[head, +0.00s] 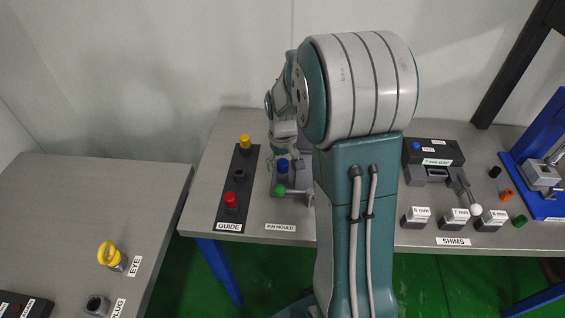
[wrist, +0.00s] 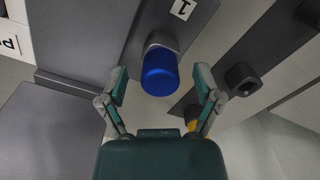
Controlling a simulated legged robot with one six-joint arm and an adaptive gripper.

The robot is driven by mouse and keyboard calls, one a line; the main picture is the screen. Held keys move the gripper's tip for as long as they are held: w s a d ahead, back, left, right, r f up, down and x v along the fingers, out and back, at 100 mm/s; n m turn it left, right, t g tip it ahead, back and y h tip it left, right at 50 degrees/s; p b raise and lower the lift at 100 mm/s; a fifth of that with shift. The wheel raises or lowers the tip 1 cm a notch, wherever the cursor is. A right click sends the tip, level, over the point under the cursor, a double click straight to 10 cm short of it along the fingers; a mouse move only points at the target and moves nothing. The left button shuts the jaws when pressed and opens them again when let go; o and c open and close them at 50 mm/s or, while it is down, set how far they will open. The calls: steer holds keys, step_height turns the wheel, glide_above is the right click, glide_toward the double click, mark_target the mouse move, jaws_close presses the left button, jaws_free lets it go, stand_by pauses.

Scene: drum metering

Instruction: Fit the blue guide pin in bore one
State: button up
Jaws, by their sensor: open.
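The blue guide pin (head: 283,166) stands at the pin mould (head: 288,182) in the head view, partly behind my arm. In the wrist view the blue pin (wrist: 160,76) shows its blue head above a grey collar, beside the label 1 on the mould block (wrist: 95,30). How deep it sits cannot be told. My gripper (wrist: 161,72) is open, with one finger on each side of the blue head and visible gaps.
Left of the mould, the guide rack (head: 223,213) holds a yellow pin (head: 245,142) and a red pin (head: 231,201), with an empty socket (head: 239,174) between. Shim blocks (head: 453,217) lie right.

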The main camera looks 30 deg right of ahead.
mark_target(283, 161)
step_height(283, 161, up, 12)
stand_by(0.5)
steer(key=shift+f, duration=0.1)
stand_by(0.7)
steer(key=s+a+r+t, duration=0.2)
steer(key=s+a, duration=0.4)
steer(key=s, duration=0.3)
steer(key=s+a+r+t, duration=0.3)
steer(key=s+a, duration=0.3)
steer(key=s, duration=0.4)
steer(key=shift+a+r+n+t, duration=0.3)
steer(key=shift+a+r+n, duration=0.1)
steer(key=shift+r, duration=0.2)
